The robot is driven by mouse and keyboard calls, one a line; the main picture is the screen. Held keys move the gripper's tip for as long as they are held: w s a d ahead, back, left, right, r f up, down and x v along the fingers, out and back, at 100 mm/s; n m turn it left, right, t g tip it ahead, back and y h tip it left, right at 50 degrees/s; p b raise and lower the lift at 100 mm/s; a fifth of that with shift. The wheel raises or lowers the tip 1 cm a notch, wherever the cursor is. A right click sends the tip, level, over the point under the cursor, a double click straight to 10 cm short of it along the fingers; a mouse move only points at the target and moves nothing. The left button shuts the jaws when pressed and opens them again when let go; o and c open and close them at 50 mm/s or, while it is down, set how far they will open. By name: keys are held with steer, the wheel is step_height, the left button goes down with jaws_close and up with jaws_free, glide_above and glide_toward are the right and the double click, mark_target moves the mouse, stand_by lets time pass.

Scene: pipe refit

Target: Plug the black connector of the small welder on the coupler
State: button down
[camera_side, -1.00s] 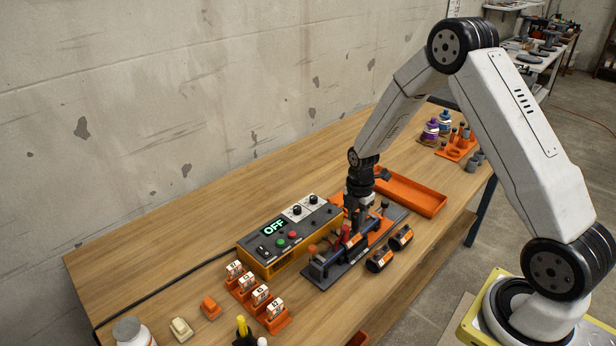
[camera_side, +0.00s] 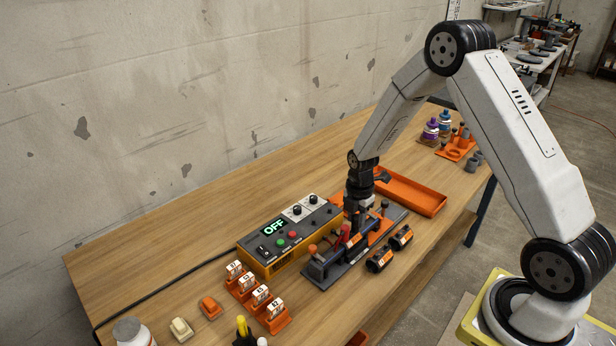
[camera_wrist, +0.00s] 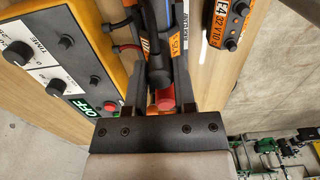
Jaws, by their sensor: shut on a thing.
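The small welder (camera_side: 290,237) is an orange and dark box whose display reads OFF; its panel also shows in the wrist view (camera_wrist: 70,62). My gripper (camera_side: 355,218) points down over the clamp fixture (camera_side: 335,272) right of the welder. In the wrist view my gripper (camera_wrist: 161,92) is shut on a dark part, which looks like the black connector (camera_wrist: 157,76). A red round end (camera_wrist: 165,100) shows between the fingers. The black pipe with the coupler (camera_wrist: 153,30) lies just beyond. I cannot tell whether the connector is seated on it.
Two black fittings with orange labels (camera_side: 380,261) lie right of the fixture. Several numbered white pieces in orange holders (camera_side: 259,294) stand in front of the welder. An orange tray (camera_side: 415,193) is behind my gripper. A red part (camera_side: 343,234) rises from the fixture.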

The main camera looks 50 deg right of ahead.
steer(key=shift+f, duration=0.3)
stand_by(0.9)
steer(key=shift+c, duration=1)
jaws_free()
steer(key=shift+r, duration=0.15)
steer(key=shift+r, duration=3.65)
steer(key=shift+a, duration=0.1)
steer(key=shift+s+a+r+m, duration=0.2)
steer(key=shift+a+r+m, duration=0.1)
steer(key=shift+m, duration=0.1)
steer(key=s+a+r+m+t, duration=0.1)
steer(key=s+a+r+m, duration=0.2)
steer(key=s+a+m, duration=0.2)
steer(key=s+a+r+m+t, duration=0.1)
steer(key=s+a+m, duration=0.5)
steer(key=m, duration=0.6)
steer(key=shift+s+a+r+t, duration=0.3)
steer(key=shift+s+r, duration=0.6)
steer(key=shift+s, duration=0.1)
